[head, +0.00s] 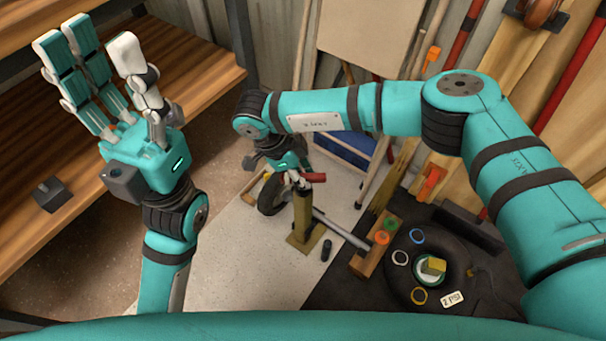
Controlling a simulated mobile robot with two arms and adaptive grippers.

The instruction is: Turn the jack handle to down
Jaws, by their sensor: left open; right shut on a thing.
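The jack (303,212) is a brass-coloured upright post on a square base, standing on the pale floor in the middle of the head view. A red handle grip (316,177) sticks out to the right at its top. My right gripper (296,180) reaches down over the jack's top and is shut on the handle; the wrist and fingers hide part of the hold. My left gripper (96,75) is raised at the upper left, fingers spread, empty and well away from the jack.
A grey bar (342,229) runs from the jack toward a wooden block (372,256) with coloured rings. A black wheel (272,196) stands left of the jack. Wooden shelves (180,75) fill the left. A dark mat (345,290) holds several rings.

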